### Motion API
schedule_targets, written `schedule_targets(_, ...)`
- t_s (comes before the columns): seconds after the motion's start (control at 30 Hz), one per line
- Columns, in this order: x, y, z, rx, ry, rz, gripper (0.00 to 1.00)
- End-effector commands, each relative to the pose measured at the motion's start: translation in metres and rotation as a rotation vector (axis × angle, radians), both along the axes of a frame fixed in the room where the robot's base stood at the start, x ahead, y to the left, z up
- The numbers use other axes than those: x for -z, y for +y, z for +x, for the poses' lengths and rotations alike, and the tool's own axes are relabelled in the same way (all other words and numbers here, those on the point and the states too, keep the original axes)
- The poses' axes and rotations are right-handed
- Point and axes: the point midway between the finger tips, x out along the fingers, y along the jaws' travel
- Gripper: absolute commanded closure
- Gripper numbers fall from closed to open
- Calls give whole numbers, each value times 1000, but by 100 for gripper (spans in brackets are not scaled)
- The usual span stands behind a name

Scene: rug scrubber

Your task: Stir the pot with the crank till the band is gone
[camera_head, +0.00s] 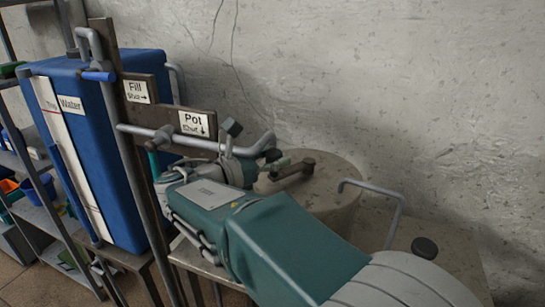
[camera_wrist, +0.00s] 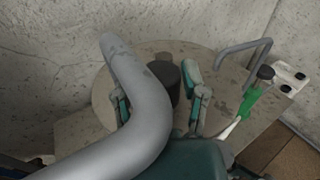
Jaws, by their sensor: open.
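The round stone-coloured pot (camera_head: 325,199) stands on the table beside the wall, and its speckled top (camera_wrist: 212,72) shows in the wrist view. The crank (camera_head: 294,172) lies across the pot top as a dark bar with a short upright grip. In the wrist view the crank's dark grip (camera_wrist: 168,82) stands between the fingers of my gripper (camera_wrist: 157,84), apart from the right finger. A grey pipe hides most of the left finger and its gap to the grip. My teal gripper (camera_head: 252,146) is open above the pot's left side. I cannot make out the band.
The grey pipe (camera_wrist: 145,110) passes close in front of my gripper. A blue water tank (camera_head: 110,150) and the "Pot" valve sign (camera_head: 194,123) stand at left. A bent grey handle (camera_head: 385,190) and a dark knob (camera_head: 425,247) are at right. A green-handled tool (camera_wrist: 250,100) lies beside the pot.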

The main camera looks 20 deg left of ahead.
Motion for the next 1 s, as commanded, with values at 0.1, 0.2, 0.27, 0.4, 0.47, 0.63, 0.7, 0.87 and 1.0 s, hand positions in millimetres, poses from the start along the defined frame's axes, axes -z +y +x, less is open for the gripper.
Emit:
schedule_targets(0.1,0,0,0,0,0,0,19)
schedule_targets(0.2,0,0,0,0,0,0,19)
schedule_targets(0.27,0,0,0,0,0,0,19)
schedule_targets(0.4,0,1,-1,0,0,0,19)
schedule_targets(0.47,0,3,-4,-1,0,0,19)
schedule_targets(0.63,1,19,-24,-4,0,-1,19)
schedule_targets(0.7,1,29,-37,-5,0,-1,19)
schedule_targets(0.87,1,48,-64,-4,1,-1,19)
schedule_targets(1.0,2,62,-83,-2,1,-1,19)
